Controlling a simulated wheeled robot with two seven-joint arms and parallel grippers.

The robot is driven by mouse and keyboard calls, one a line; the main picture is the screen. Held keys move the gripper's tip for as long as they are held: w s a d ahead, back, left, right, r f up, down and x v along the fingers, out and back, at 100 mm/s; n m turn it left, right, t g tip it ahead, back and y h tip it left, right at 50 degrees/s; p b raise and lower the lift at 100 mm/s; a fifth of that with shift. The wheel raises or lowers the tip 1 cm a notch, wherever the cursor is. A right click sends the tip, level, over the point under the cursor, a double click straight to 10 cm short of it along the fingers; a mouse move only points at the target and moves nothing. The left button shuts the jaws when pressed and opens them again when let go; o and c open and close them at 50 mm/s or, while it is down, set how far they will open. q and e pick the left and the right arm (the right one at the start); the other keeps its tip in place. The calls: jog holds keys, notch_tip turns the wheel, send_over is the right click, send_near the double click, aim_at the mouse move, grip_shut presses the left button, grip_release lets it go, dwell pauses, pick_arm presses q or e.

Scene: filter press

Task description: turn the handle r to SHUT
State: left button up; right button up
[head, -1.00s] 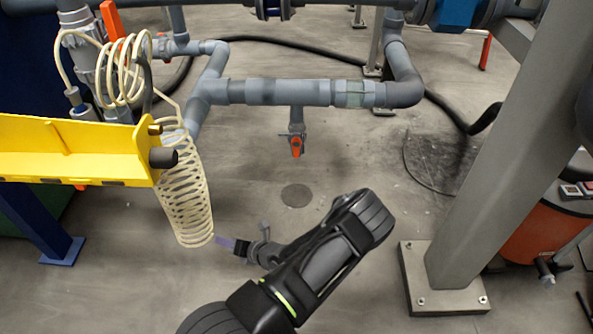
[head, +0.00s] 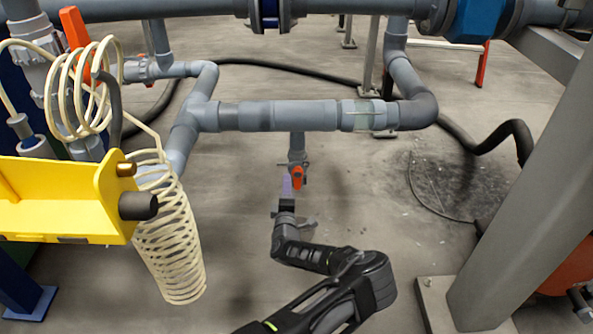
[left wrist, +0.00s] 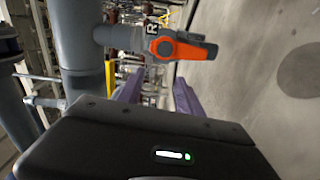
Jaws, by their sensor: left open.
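Handle r is the small orange lever (head: 298,177) on the valve hanging below the grey horizontal pipe; in the head view it points down. In the left wrist view the orange lever (left wrist: 185,49) lies sideways just beyond the fingertips, with a letter R beside its pivot. My left gripper (head: 286,183) is just left of the lever in the head view, its purple fingers pointing up toward the valve. In the left wrist view its fingers (left wrist: 156,88) are apart with nothing between them. No contact with the lever shows. My right gripper is not in view.
The grey pipe (head: 275,116) runs above the valve. A yellow bracket (head: 60,205) and a cream coiled hose (head: 170,245) stand at the left. A grey post (head: 530,200) stands at the right. The floor around the valve is clear.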

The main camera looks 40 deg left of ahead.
aim_at(297, 182)
pick_arm(q)
jog(key=shift+f, duration=0.1)
notch_tip(297, 182, down, 4)
jog(key=w+d+n+b, duration=0.1)
jog(key=n+b, duration=0.2)
jog(key=n, duration=0.7)
jog(key=w+d+f+n+b, duration=0.1)
jog(key=d+n+b, duration=0.15)
jog(key=n, duration=0.65)
jog(key=b+x, duration=0.1)
jog(key=x, duration=0.1)
jog(key=b+x, duration=0.1)
jog(key=x, duration=0.2)
jog(key=b+x, duration=0.1)
jog(key=x, duration=0.1)
jog(key=shift+a+r+b, duration=0.2)
jog(key=shift+r+b, duration=0.1)
jog(key=shift+r, duration=0.05)
jog(key=shift+w+a+r, duration=0.1)
jog(key=shift+w+a, duration=0.1)
jog(key=shift+w, duration=0.15)
grip_shut()
